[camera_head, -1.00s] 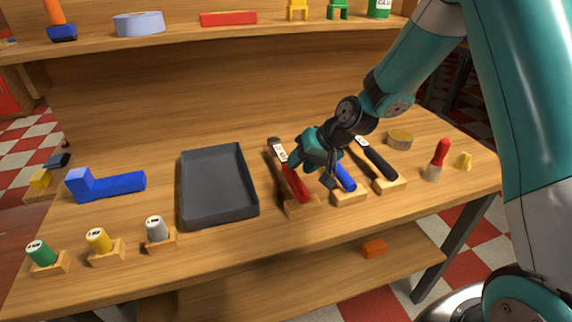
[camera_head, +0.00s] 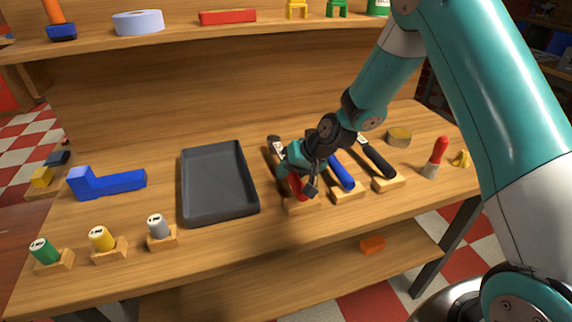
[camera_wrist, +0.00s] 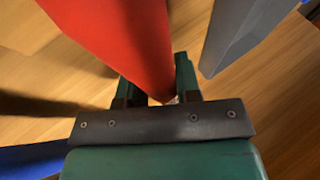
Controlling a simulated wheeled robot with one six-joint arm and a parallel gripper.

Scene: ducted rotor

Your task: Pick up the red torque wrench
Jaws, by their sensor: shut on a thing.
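The red torque wrench (camera_head: 279,152) lies on its wooden rest (camera_head: 297,207), between the grey tray and the blue-handled wrench. My gripper (camera_head: 306,190) is at its red handle and hides most of it in the head view. In the wrist view the red handle (camera_wrist: 125,40) runs down between the two green fingers of my gripper (camera_wrist: 160,85), which are shut on it. The handle still appears at its rest; whether it touches the rest is hidden.
The dark grey tray (camera_head: 217,205) stands left of the red wrench. A blue-handled wrench (camera_head: 341,174) and a black-handled wrench (camera_head: 377,158) lie close on the right. Green, yellow and grey cylinders stand in holders at the front left. A shelf (camera_head: 200,31) runs above the back.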

